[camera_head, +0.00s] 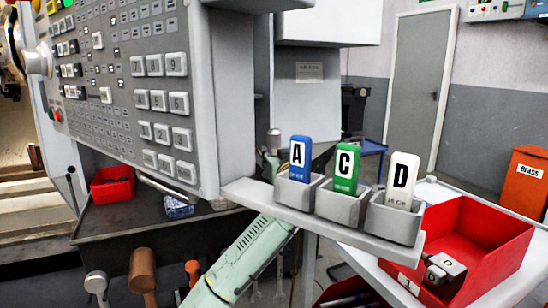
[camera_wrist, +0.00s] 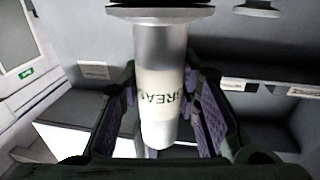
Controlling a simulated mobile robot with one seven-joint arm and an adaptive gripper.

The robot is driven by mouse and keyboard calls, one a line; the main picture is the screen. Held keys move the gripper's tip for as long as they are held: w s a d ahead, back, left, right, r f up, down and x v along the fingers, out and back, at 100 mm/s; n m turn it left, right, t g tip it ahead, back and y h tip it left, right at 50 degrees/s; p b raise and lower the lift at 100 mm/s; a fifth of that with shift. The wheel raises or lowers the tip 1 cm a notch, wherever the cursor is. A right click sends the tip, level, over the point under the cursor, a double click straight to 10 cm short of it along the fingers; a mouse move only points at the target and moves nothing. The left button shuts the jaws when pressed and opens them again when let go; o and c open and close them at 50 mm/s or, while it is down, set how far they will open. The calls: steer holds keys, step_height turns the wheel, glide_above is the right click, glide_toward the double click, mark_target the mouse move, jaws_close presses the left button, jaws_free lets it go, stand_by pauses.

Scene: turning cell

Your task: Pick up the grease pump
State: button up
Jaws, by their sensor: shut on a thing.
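The grease pump (camera_wrist: 158,85) is a silver cylinder with a white label band reading "GREASE", and it stands between the fingers in the wrist view. My gripper (camera_wrist: 160,115) is shut on it, with purple-padded fingers on both sides of the body. The pump's wide collar is at the top edge of that view, and what lies beyond is cut off. In the head view my pale green arm reaches up behind the card holders, which hide most of my gripper. A small grey top (camera_head: 274,136) shows there; I cannot tell for sure that it is the pump.
A shelf (camera_head: 250,190) with blue A, green C and white D cards in grey holders stands in front of my arm. The machine's control panel (camera_head: 130,80) is at left. A red bin (camera_head: 495,240) with metal parts is at right. A small red bin (camera_head: 112,186) sits on the dark bench.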

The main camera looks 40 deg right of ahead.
jaws_close()
